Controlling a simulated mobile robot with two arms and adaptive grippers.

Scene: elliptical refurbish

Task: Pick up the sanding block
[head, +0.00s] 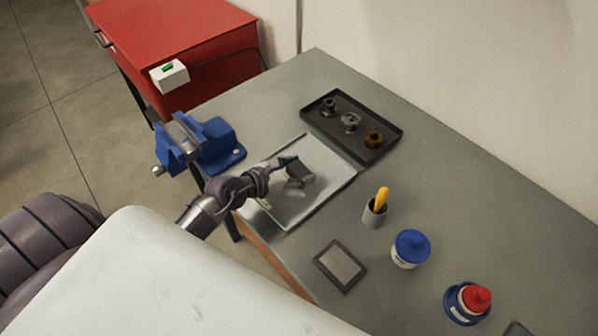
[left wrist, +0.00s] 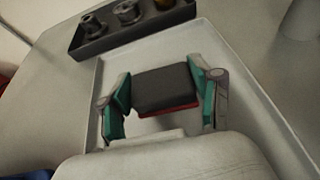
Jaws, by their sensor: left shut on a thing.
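The sanding block (left wrist: 165,88) is a dark grey block with a red lower edge, seen in the left wrist view. It sits between the two green-padded fingers of my left gripper (left wrist: 160,98), which is shut on it. In the head view my left gripper (head: 292,170) is over the light tray (head: 325,197), and the dark block (head: 300,171) shows at its fingers. I cannot tell whether the block touches the tray. The tray also shows around the gripper in the left wrist view (left wrist: 262,108). My right gripper is not in view.
A dark tray (head: 392,143) with three fittings lies behind the light tray. A blue vise (head: 213,147) stands at the table's left edge. A cup with a yellow handle (head: 374,214), a blue-lidded jar (head: 410,250), a red-capped container (head: 474,299) and a dark-framed pad (head: 340,265) stand right and front.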

